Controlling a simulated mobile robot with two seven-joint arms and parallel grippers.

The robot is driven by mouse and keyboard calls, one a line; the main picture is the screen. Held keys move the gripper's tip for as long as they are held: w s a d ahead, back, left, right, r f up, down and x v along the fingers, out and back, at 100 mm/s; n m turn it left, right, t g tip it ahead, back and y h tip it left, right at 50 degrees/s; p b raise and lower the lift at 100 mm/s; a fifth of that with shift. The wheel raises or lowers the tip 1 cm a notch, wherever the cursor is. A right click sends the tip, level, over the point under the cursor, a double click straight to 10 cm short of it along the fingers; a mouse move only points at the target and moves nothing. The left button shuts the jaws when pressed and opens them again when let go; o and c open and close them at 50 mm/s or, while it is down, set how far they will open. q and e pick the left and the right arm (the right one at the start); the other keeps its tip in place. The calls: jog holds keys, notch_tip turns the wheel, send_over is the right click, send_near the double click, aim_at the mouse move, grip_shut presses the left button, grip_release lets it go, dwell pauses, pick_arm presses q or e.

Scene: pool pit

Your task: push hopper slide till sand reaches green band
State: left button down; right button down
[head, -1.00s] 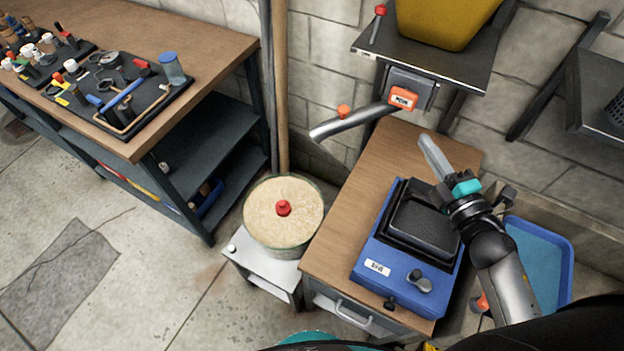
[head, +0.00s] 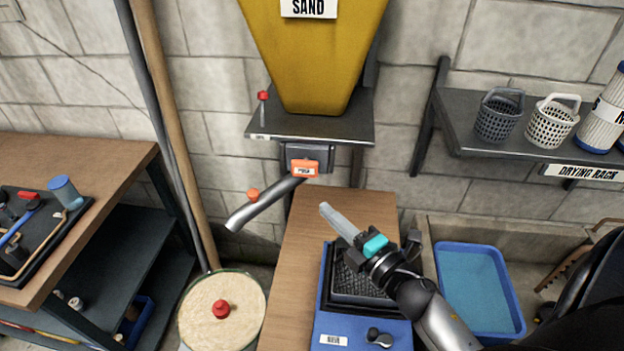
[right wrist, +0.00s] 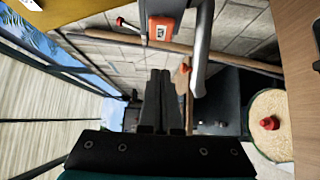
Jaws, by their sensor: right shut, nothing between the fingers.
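The yellow sand hopper (head: 315,60) hangs on the wall above a dark shelf. Below it is the orange hopper slide marked PUSH (head: 305,169); it also shows in the right wrist view (right wrist: 161,28). A metal spout (head: 262,203) slopes down and left from it, above a round bin of sand (head: 200,310) with a red knob. My left gripper is out of view.
A blue device (head: 325,325) sits on the wooden cabinet top (head: 300,250) under my right arm. A blue tray (head: 515,300) is at right. The drying rack (head: 470,135) holds baskets. A workbench (head: 80,155) stands left, with poles beside it.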

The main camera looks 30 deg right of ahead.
send_near(301, 171)
jog(key=w+a, duration=0.2)
jog(key=a, duration=0.1)
jog(key=shift+w+d+p, duration=0.15)
jog(key=shift+w+d, duration=0.2)
jog(key=shift+w, duration=0.3)
jog(key=shift+w+d+p, duration=0.2)
jog(key=shift+w+d, duration=0.15)
jog(key=shift+w, duration=0.25)
jog(key=shift+w+d+p, duration=0.15)
jog(key=shift+w+d, duration=0.2)
jog(key=shift+w, duration=0.3)
jog(key=w+d, duration=0.1)
jog(key=w, duration=0.1)
jog(key=w+d+b, duration=0.1)
jog(key=w+d, duration=0.1)
jog(key=shift+w+d, duration=0.1)
jog(key=shift+d, duration=0.1)
